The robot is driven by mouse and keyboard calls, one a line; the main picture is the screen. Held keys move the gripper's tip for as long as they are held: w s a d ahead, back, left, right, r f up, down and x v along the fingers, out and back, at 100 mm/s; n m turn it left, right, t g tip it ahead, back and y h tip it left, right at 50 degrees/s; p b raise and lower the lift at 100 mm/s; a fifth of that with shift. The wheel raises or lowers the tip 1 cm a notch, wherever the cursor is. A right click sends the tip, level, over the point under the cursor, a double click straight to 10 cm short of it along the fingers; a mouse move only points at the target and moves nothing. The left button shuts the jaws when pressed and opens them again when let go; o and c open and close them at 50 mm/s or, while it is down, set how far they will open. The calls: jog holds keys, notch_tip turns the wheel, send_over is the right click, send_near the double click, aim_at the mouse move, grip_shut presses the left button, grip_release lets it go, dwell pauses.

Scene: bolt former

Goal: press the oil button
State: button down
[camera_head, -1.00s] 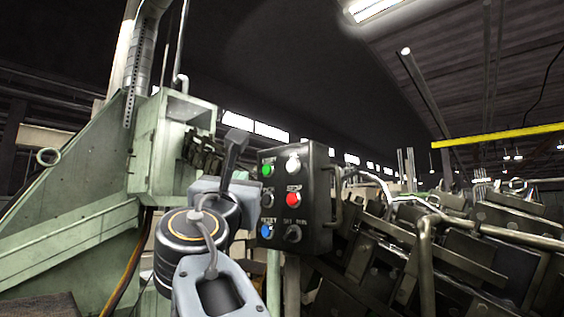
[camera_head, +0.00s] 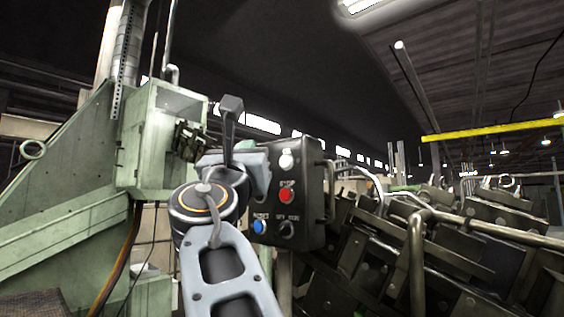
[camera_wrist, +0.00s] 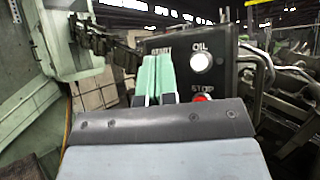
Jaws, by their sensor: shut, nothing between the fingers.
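The oil button is a white round button at the top right of the dark control box. It shows in the head view (camera_head: 286,161) and, under an "OIL" label, in the wrist view (camera_wrist: 200,62). My gripper (camera_wrist: 158,60) shows pale green fingers held together, with nothing between them. In the wrist view the fingers are left of the oil button and cover the place under the start label. I cannot tell whether they touch the box. In the head view my arm hides the fingers and the box's upper left part.
The red stop button (camera_head: 286,195) is below the oil button. A blue reset button (camera_head: 259,227) and a dark knob (camera_head: 286,230) are lower. A handle (camera_head: 329,190) is on the box's right side. Green machine housing (camera_head: 160,135) stands left, and metal machinery (camera_head: 440,240) fills the right.

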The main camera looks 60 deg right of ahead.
jog(key=shift+s+d, duration=0.15)
jog(key=shift+d, duration=1.5)
jog(key=shift+s+d, duration=0.1)
jog(key=shift+d, duration=1.5)
jog(key=shift+d, duration=0.15)
jog(key=shift+d, duration=0.25)
jog(key=shift+d+b, duration=0.3)
jog(key=shift+d, duration=0.15)
dwell(0.3)
jog(key=shift+a, duration=0.85)
jog(key=shift+w+a+p, duration=0.15)
jog(key=shift+a+p, duration=0.15)
jog(key=shift+a, duration=2.2)
